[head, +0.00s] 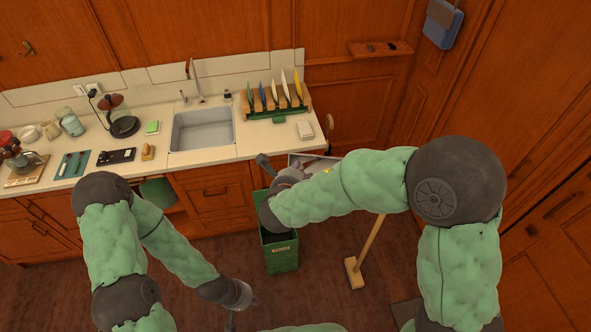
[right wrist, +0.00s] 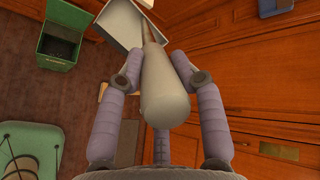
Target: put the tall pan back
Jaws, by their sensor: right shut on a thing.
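The tall pan, a pale grey tray on a long thick handle, shows in the right wrist view (right wrist: 163,88). Its tray end (right wrist: 118,30) points to the top left there. My right gripper (right wrist: 157,64) is shut on the handle, one finger on each side. In the head view my right gripper (head: 287,176) is above the back of the green bin, and the pan's pale tray (head: 318,162) shows partly behind my arm. My left gripper (head: 246,300) is low over the floor, away from the pan; its fingers are too small to read.
The open green bin (head: 281,254) stands on the floor below my right forearm. A wooden post with a block foot (head: 356,273) is right of it. The counter (head: 207,158) holds a sink and dish rack (head: 276,106). A blue-grey item (head: 442,24) hangs on the wall.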

